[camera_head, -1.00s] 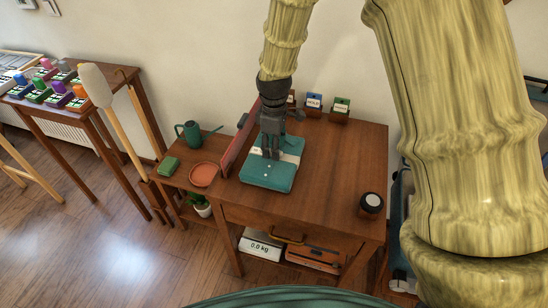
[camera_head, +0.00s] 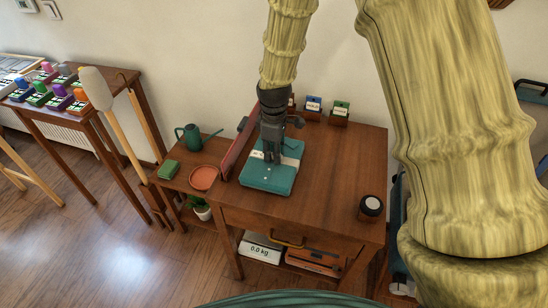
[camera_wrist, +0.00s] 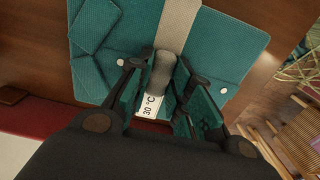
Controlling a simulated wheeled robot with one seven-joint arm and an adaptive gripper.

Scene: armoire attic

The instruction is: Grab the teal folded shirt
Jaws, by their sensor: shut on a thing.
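The teal folded shirt (camera_head: 268,181) lies on the front left part of the brown desk, with a pale beige band across it. My gripper (camera_head: 272,154) points down onto its upper middle. In the wrist view, the shirt (camera_wrist: 123,35) fills the upper part, with the band and two white buttons showing. The exact contact is partly hidden by the fingers.
A red upright panel (camera_head: 238,148) stands just left of the shirt. Small labelled boxes (camera_head: 313,107) line the desk's back, and a dark round jar (camera_head: 371,207) stands at the front right. The desk's right half (camera_head: 345,160) is mostly clear.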

